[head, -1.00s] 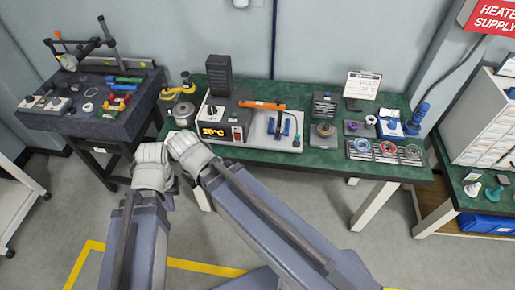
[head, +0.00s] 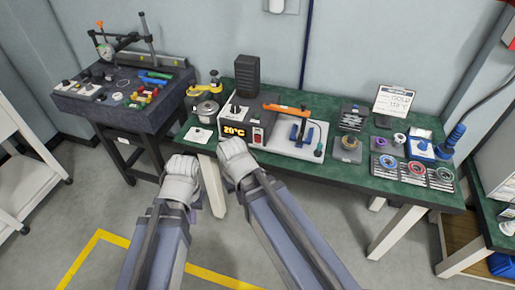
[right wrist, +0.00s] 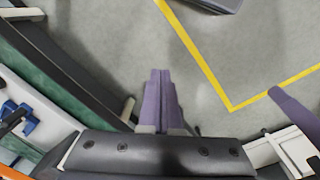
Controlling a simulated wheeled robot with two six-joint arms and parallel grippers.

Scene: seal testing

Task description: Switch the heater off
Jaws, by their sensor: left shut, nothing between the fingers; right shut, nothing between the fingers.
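The heater (head: 268,115) is a dark control box with a pale plate on the green bench. Its orange display (head: 235,131) reads 20°C, and a red switch (head: 257,137) sits to the right of the display. A dial is on top of the box. My right gripper (head: 230,149) is just in front of the heater's front face in the head view. In the right wrist view its purple fingers (right wrist: 160,98) are shut and empty above the floor. My left gripper (head: 183,163) is shut, lower and to the left, in front of the bench edge. Both fingertips are largely hidden in the head view.
A metal pot (head: 206,111) stands left of the heater. An orange-handled tool (head: 285,108) lies over the heater's plate. Small parts, ring trays (head: 412,168) and a sign (head: 394,103) stand to the right. A dark stone table (head: 125,105) with a gauge stands at the left.

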